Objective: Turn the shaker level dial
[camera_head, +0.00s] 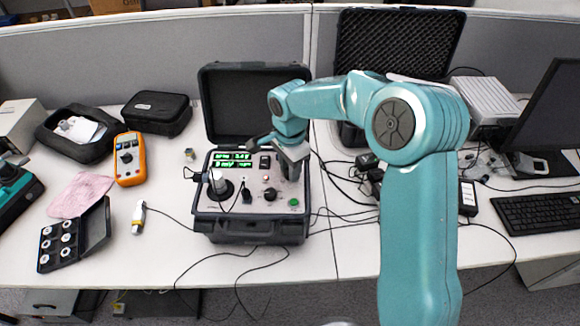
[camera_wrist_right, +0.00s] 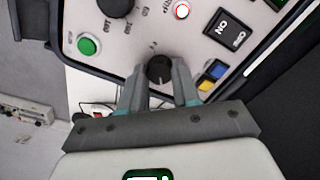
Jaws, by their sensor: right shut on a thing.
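The portable shaker is a black open case (camera_head: 254,226) with a grey panel, lit green displays and several knobs. My right gripper (camera_head: 292,168) reaches down onto the right part of this panel. In the right wrist view, the gripper (camera_wrist_right: 160,80) is shut on a small black dial (camera_wrist_right: 160,68), one finger on each side. In the head view the gripper hides this dial. A larger black knob (camera_wrist_right: 116,5) and a green button (camera_wrist_right: 88,45) are apart from the fingers.
The raised case lid (camera_head: 252,95) stands behind the panel. Cables lie in front and to the right. An orange multimeter (camera_head: 129,158), a pink cloth (camera_head: 80,195) and a black sensor box (camera_head: 70,256) are at the left. A keyboard (camera_head: 540,212) is at the right.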

